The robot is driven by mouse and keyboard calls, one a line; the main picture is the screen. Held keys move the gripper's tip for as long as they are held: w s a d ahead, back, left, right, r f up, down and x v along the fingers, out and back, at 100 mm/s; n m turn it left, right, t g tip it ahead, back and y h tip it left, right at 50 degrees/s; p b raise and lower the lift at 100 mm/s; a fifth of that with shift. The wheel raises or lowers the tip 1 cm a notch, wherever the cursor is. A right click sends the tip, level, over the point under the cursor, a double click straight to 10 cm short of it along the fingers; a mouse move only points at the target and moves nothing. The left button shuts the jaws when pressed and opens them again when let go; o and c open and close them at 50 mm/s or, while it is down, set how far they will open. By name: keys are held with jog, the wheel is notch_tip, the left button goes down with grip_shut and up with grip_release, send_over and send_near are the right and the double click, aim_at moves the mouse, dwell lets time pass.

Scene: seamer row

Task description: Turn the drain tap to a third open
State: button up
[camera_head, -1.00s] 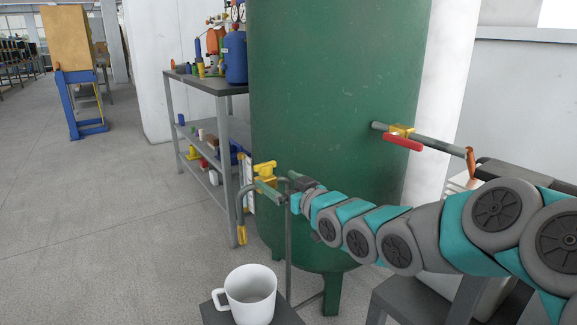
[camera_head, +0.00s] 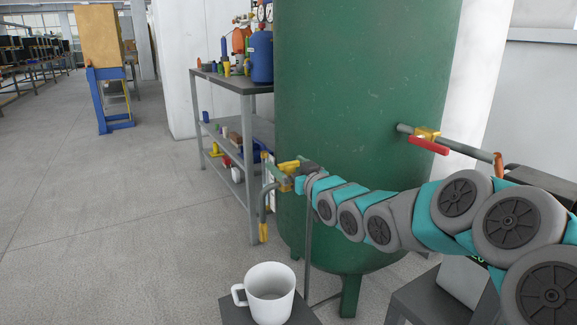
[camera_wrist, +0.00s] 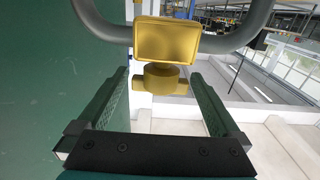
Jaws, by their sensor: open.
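The drain tap (camera_head: 289,166) has a yellow handle and sits on a grey bent pipe at the green tank's lower left. In the wrist view its flat yellow handle (camera_wrist: 167,40) is at upper middle, with a round yellow stem and body (camera_wrist: 160,80) below it. My gripper (camera_wrist: 158,76) is open, with one green finger on each side of the yellow body. Gaps show between the body and both fingers. In the head view my gripper (camera_head: 281,173) is at the tap and partly hides it. The spout (camera_head: 263,232) has a yellow end and points down.
The green tank (camera_head: 350,80) stands close behind the tap. A red-handled valve (camera_head: 428,145) is on a pipe at right. A white mug (camera_head: 268,293) stands on a dark stand below. A shelf (camera_head: 222,79) with bottles is behind left; the floor at left is clear.

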jog(key=shift+c, duration=0.4)
jog(key=c, duration=1.2)
jog(key=shift+o, duration=0.2)
